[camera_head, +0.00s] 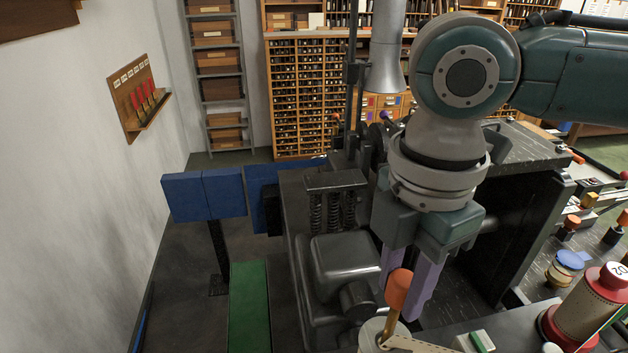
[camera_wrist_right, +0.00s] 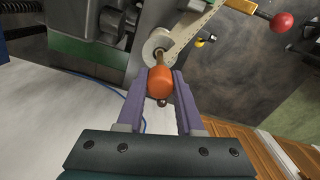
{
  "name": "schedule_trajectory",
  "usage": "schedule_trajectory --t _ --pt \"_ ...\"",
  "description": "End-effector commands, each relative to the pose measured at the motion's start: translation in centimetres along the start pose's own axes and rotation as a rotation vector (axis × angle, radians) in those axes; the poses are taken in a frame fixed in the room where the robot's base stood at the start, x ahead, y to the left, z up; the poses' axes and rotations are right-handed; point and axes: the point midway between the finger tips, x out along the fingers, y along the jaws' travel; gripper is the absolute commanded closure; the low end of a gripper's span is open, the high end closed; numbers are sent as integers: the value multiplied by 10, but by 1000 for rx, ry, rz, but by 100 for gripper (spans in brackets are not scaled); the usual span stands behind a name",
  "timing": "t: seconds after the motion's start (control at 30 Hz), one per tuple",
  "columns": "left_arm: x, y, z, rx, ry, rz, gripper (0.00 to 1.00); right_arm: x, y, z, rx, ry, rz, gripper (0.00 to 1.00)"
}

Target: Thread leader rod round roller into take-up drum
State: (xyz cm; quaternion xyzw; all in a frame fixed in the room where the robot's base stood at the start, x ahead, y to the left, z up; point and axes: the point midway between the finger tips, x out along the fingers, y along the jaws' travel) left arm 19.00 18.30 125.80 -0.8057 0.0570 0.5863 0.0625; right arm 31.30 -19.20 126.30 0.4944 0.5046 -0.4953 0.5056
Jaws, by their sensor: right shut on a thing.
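My right gripper (camera_head: 403,298) points down with its purple fingers shut on the orange end (camera_head: 398,288) of the leader rod. The brass rod (camera_head: 390,326) runs down from it, slightly tilted, beside a whitish round part (camera_head: 371,336), perhaps the roller. In the right wrist view, the orange end (camera_wrist_right: 160,82) sits between the fingertips (camera_wrist_right: 160,90). The rod passes in front of a white roller-like disc (camera_wrist_right: 157,43), and a perforated pale strip (camera_wrist_right: 195,35) runs up right from there. I cannot tell which part is the take-up drum. My left gripper is out of view.
The dark casting machine (camera_head: 345,262) stands close left of the gripper. A red-flanged spool marked 02 (camera_head: 590,303) and a blue-topped piece (camera_head: 567,265) stand at right. A red-ball lever (camera_wrist_right: 283,22) shows in the wrist view. Open floor lies at left.

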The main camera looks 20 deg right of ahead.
Motion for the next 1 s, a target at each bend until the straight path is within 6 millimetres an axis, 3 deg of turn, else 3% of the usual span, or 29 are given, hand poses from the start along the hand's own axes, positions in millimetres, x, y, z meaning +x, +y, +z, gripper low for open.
schedule_trajectory --t 1.0 --pt "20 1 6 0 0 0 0 37 0 0 0 0 -1 100"
